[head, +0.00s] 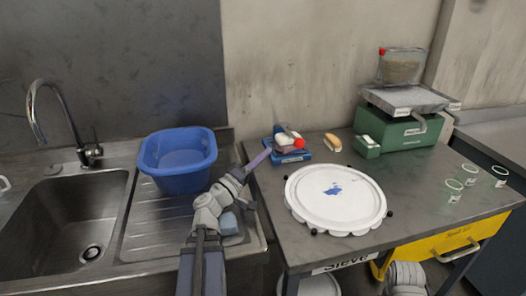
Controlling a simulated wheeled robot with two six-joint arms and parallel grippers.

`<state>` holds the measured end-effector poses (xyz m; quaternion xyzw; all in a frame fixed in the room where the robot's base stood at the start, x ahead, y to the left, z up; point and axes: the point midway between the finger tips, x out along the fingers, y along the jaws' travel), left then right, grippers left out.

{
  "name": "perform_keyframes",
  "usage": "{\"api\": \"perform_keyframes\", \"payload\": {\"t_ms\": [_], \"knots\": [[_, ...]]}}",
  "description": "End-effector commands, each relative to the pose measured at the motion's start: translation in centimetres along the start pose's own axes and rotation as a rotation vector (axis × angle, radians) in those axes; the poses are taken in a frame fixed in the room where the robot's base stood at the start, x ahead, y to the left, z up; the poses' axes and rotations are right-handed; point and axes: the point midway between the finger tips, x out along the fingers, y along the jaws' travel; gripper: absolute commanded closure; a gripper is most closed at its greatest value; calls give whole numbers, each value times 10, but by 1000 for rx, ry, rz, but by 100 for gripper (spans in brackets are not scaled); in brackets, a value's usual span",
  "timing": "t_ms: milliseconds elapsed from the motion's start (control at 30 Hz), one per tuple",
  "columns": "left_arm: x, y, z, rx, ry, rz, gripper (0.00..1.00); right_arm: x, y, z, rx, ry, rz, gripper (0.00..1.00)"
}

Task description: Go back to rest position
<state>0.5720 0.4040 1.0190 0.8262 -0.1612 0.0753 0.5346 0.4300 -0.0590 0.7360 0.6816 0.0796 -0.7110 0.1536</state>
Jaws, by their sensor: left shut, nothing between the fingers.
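My left gripper (266,153) reaches up from the bottom of the head view, over the gap between the sink drainboard and the table. A part of my right arm (405,278) shows at the bottom right edge, below the table top. The right gripper is not in view.
A blue basin (178,158) stands on the drainboard beside the sink (65,215). A large white round lid (335,197) lies on the table (420,205). A yellow drawer (440,245) is below.

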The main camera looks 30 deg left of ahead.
Motion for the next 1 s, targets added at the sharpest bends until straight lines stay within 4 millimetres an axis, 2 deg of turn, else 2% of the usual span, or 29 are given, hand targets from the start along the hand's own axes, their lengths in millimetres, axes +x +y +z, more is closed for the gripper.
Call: {"api": "perform_keyframes", "payload": {"t_ms": [667, 767, 1000], "knots": [[-3, 4, 2, -1, -2, 1, 100, -1, 0, 0, 0, 0, 0, 50], [0, 12, -1, -1, -2, 1, 100, -10, 1, 1, 0, 0, 0, 50], [12, 45, -18, -1, -2, 1, 100, -49, 5, 3, 1, 0, 0, 50]]}}
